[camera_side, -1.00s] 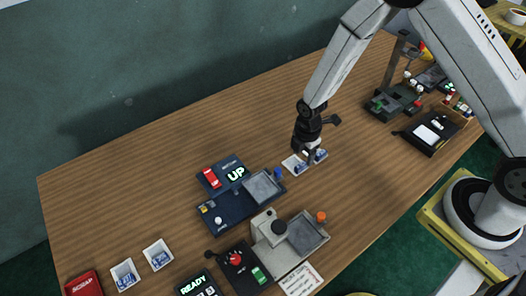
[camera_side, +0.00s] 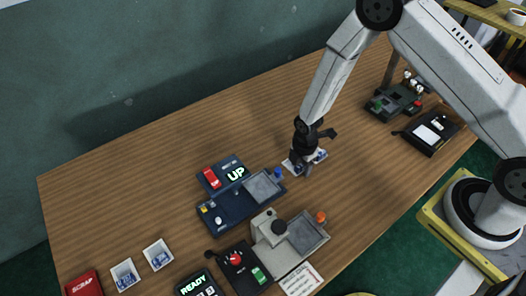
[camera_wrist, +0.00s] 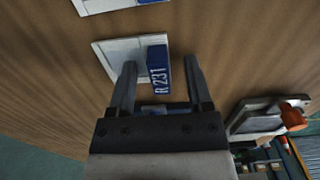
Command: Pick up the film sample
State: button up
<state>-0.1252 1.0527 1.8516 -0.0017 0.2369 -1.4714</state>
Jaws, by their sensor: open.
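A film sample with a blue label reading "R 231" (camera_wrist: 159,68) sits on a white square pad (camera_wrist: 108,52) in the wrist view. My gripper (camera_wrist: 160,70) is open, with one finger on each side of the blue label. Whether the fingers touch it cannot be told. A second white piece with a blue label (camera_wrist: 98,5) is partly cut off at the top of the wrist view. In the side view my gripper (camera_side: 302,172) is low over the white pads (camera_side: 321,155) and hides much of them.
A dark blue device showing "UP" (camera_side: 236,174) and a grey machine with a tray (camera_side: 305,235) stand left and in front of my gripper. Two white trays (camera_side: 125,275) and a red SCRAP box (camera_side: 84,284) are at lower left. The table's back is clear.

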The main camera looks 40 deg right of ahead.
grip_shut()
jog(key=shift+r, duration=0.1)
dwell(0.4)
jog(key=shift+r, duration=0.7)
jog(key=s+d+r, duration=0.1)
jog(key=s+r, duration=1)
jog(key=s, duration=0.3)
jog(key=shift+d+r, duration=0.2)
